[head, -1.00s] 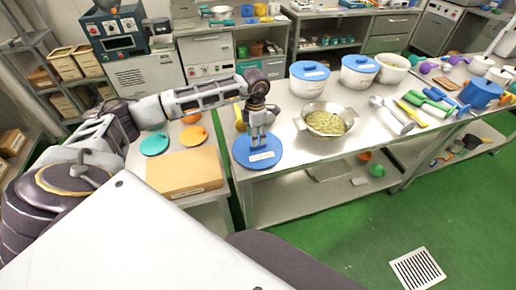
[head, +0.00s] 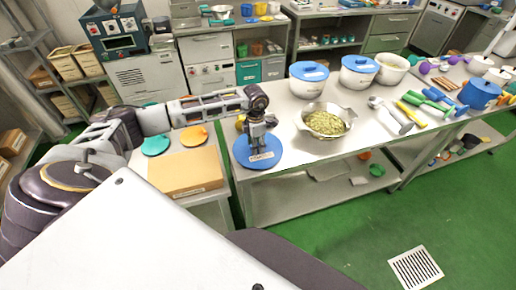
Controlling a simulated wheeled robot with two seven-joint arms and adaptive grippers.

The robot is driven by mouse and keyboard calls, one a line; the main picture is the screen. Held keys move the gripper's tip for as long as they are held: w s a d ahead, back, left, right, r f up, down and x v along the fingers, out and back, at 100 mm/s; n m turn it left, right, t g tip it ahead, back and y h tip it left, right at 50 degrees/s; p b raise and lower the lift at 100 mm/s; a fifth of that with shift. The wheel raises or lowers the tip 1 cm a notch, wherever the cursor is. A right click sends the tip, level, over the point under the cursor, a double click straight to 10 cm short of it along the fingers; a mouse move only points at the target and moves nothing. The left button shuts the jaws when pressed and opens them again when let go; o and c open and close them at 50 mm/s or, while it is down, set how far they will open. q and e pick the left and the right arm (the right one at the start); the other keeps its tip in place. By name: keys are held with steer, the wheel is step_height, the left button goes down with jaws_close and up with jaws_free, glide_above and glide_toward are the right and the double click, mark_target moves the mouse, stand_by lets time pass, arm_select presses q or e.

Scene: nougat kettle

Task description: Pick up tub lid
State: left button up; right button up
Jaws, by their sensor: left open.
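The tub lid is a flat blue disc (head: 268,160) with a white label, lying near the left end of the metal table. My left gripper (head: 257,150) points down over the lid, with its fingertips at or just above the lid's middle. It is open, and I cannot tell whether the fingers touch the lid. The gripper hides part of the lid's upper middle. My right gripper is not in view.
A metal bowl of green-yellow pieces (head: 325,121) stands to the right of the lid. Two white tubs with blue lids (head: 309,80) stand behind it. A cardboard box (head: 186,172) and orange lid (head: 194,136) lie on the left table.

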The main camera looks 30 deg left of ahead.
arm_select(q)
steer(key=shift+c, duration=0.3)
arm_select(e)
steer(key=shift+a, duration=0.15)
arm_select(q)
jaws_close()
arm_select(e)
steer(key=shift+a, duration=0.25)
arm_select(q)
steer(key=shift+r, duration=0.1)
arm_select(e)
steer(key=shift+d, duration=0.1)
arm_select(q)
steer(key=shift+r, duration=0.85)
step_height(320, 180, up, 8)
steer(key=b, duration=0.1)
steer(key=shift+b, duration=0.3)
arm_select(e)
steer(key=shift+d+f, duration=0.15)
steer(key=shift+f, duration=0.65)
arm_select(q)
steer(key=shift+r, duration=0.1)
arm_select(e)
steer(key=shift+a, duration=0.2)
